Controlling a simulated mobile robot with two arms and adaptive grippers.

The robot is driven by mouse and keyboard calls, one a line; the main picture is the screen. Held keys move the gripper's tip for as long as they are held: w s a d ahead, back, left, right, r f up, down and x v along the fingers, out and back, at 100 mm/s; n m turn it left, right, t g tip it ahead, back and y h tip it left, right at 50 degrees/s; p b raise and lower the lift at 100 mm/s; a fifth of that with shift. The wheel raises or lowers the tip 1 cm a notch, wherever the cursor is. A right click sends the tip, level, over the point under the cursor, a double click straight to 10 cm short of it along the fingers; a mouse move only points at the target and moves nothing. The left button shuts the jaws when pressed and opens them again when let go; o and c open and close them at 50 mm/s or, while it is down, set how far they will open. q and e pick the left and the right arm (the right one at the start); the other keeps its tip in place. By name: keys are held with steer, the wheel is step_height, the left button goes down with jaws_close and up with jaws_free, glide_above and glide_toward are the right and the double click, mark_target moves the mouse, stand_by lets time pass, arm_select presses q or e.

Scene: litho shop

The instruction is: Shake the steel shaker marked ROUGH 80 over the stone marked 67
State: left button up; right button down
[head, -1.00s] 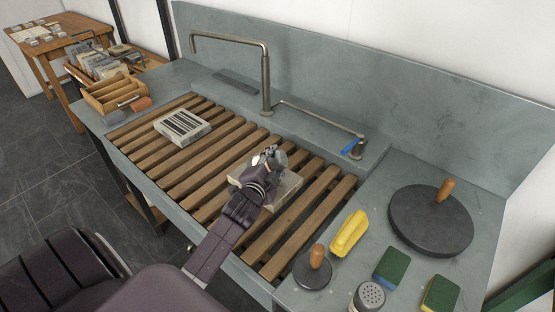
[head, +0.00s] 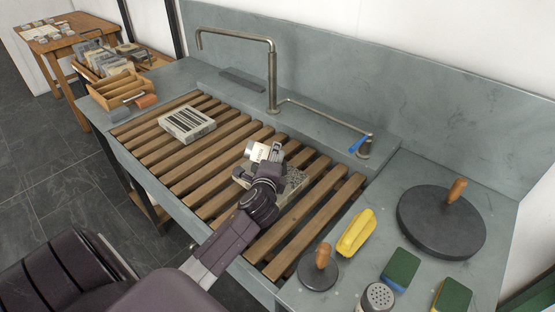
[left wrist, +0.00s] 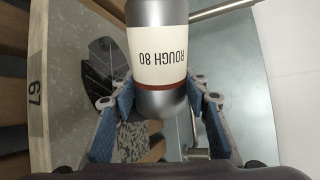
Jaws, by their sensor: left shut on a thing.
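The steel shaker (left wrist: 155,50) is between my left gripper's fingers (left wrist: 155,105) in the left wrist view. Its white label reads ROUGH 80, upside down in that view. In the head view my left gripper (head: 262,158) is above the stone (head: 297,180) on the wooden slats and hides part of it; I cannot clearly make out the shaker there. The stone's visible top has dark speckles. Its number 67 shows on its side at the left of the left wrist view (left wrist: 36,93). My right gripper is not in view.
A dark-striped stone (head: 187,124) lies farther left on the slats. A tap (head: 270,75) rises behind. The right counter holds another shaker (head: 378,297), a yellow object (head: 356,233), green sponges (head: 401,269), and small (head: 319,272) and large (head: 440,222) dark discs with wooden handles.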

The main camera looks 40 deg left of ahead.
arm_select(q)
steer(key=shift+w+a+r+p, duration=0.15)
steer(key=shift+a+p, duration=0.3)
steer(key=shift+a, duration=1.65)
steer(key=shift+w+a+p, duration=0.2)
steer(key=shift+a+p, duration=0.1)
steer(key=shift+a, duration=1.45)
steer(key=shift+s+a+p, duration=0.1)
steer(key=shift+s+p, duration=0.2)
steer(key=shift+s, duration=0.2)
steer(key=shift+s+a+p, duration=0.15)
steer(key=shift+s+p, duration=0.65)
steer(key=shift+s, duration=1.6)
steer(key=shift+s+d+p, duration=0.15)
steer(key=shift+d, duration=1.15)
steer(key=shift+s+d+p, duration=0.1)
steer(key=shift+d+p, duration=0.05)
steer(key=shift+d, duration=1.1)
steer(key=shift+s+d, duration=0.2)
steer(key=shift+d, duration=2.6)
steer(key=shift+w+d, duration=0.1)
